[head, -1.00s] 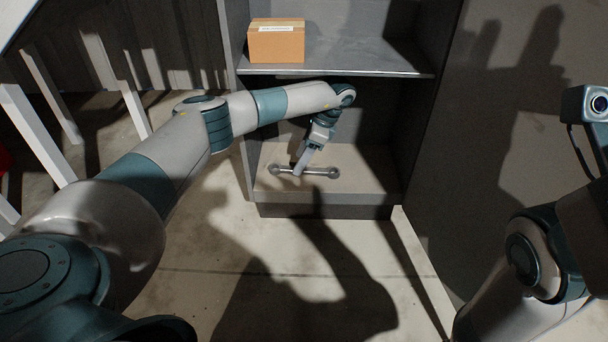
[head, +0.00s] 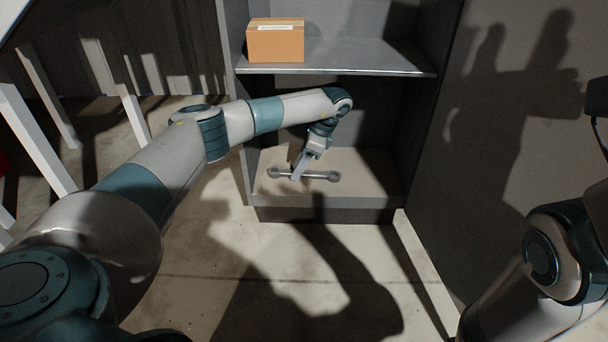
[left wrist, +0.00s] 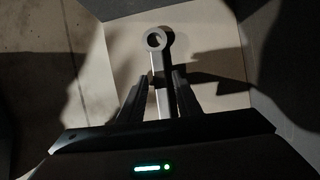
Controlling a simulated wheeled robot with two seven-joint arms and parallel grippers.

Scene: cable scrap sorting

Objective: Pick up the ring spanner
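The ring spanner (head: 318,175) is grey metal with a ring at each end. It lies across the floor of the lower cabinet compartment. My left gripper (head: 297,175) reaches down over it, near its middle and left of centre. In the left wrist view the spanner (left wrist: 158,40) points away from me, with its far ring in sight. Its shaft runs between the two fingers of my left gripper (left wrist: 161,78). A narrow gap shows beside the left finger, so the fingers look open around the shaft. The near ring is hidden. My right gripper is out of view.
A grey shelf (head: 340,58) spans the cabinet above my left forearm and carries a cardboard box (head: 275,41). The cabinet's side walls flank the compartment. White legs (head: 40,140) stand at the left. The floor (head: 230,255) before the cabinet is clear.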

